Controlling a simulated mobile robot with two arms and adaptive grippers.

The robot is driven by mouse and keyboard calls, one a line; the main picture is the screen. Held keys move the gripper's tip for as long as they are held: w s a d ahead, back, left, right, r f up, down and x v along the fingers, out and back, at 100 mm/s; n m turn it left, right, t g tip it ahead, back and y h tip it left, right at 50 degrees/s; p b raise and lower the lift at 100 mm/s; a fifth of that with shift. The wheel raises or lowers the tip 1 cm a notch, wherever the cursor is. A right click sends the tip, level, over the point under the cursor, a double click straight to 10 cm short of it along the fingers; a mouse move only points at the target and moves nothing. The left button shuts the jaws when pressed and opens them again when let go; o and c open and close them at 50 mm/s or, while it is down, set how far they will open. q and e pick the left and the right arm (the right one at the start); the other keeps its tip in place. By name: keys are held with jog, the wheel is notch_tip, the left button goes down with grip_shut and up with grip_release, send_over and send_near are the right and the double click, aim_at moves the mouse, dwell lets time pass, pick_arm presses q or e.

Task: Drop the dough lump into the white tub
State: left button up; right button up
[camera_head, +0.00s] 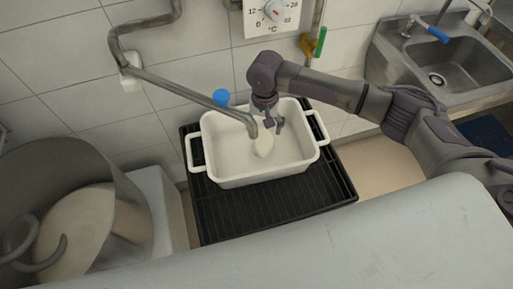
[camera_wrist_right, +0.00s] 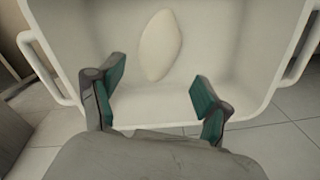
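The white tub (camera_head: 225,158) stands on a black slatted stand, with a handle at each end. The pale, oval dough lump (camera_head: 263,146) shows within the tub's opening, below my right gripper (camera_head: 268,124). In the right wrist view, the dough lump (camera_wrist_right: 161,46) is clear of the fingers, against the tub's (camera_wrist_right: 95,30) white inside. I cannot tell whether it touches the tub's floor. My right gripper (camera_wrist_right: 157,94) has its green-padded fingers wide apart, with nothing between them. My left gripper is not in view.
A metal pipe (camera_head: 195,97) with a blue knob (camera_head: 221,97) reaches over the tub beside my right gripper. The black stand (camera_head: 280,208) has bare room in front. A large mixing bowl (camera_head: 120,215) with a hook is at left, a steel sink (camera_head: 455,65) at right.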

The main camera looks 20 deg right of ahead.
dwell(0.3)
notch_tip(320, 180, up, 12)
jog(key=shift+f, duration=0.1)
dwell(0.4)
jog(key=shift+s, duration=0.1)
dwell(0.3)
